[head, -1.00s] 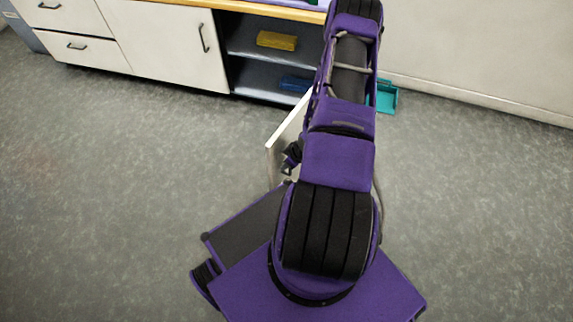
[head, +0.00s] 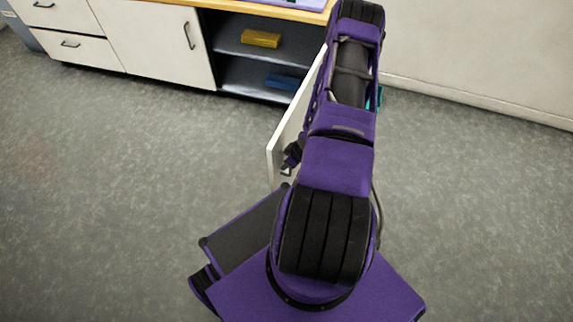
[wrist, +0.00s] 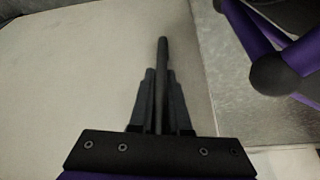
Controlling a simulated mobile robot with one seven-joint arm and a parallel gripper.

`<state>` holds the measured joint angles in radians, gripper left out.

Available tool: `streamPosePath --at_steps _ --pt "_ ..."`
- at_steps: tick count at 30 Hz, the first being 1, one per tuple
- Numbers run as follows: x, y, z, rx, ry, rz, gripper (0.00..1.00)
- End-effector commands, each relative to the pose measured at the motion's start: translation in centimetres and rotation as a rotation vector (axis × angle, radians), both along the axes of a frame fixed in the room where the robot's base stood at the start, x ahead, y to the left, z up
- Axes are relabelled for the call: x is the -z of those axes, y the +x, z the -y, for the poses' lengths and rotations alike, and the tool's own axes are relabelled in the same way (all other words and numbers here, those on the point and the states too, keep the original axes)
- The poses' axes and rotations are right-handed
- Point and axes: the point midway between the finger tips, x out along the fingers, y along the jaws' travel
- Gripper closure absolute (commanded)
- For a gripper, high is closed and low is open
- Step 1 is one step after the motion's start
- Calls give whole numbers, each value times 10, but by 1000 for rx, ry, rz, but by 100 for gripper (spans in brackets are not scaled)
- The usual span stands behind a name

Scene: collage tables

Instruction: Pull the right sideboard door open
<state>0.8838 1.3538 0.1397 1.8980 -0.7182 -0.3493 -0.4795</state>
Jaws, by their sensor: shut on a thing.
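The right sideboard door (head: 288,130) is a white panel standing swung out from the sideboard front, leaving the right compartment open. In the head view my arm covers part of it. My gripper (head: 291,157) is at the door's outer end, partly hidden by my arm. In the wrist view the door's pale face (wrist: 90,75) fills the left and middle. There the dark bar handle (wrist: 162,60) runs between the fingers of my gripper (wrist: 162,88), which is shut on it.
The open compartment holds a yellow block (head: 261,39) on the upper shelf and a blue item (head: 283,82) below. A closed white door (head: 150,42) and drawers (head: 68,45) lie to the left. A teal object (head: 377,98) is mostly behind my arm. The floor at left is clear.

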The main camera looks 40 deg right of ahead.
Motion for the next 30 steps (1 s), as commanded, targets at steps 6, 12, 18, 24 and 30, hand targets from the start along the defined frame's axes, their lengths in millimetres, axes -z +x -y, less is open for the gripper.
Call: streamPosePath --at_steps 6,12,18,24,30 --pt "3 -6 -10 -9 18 -16 100" --pt "3 -6 -10 -8 18 -17 100" --pt "3 -6 -10 -8 18 -17 100" --pt "2 -6 -9 -6 16 -16 55" --pt "2 -4 -5 -3 11 -11 55"
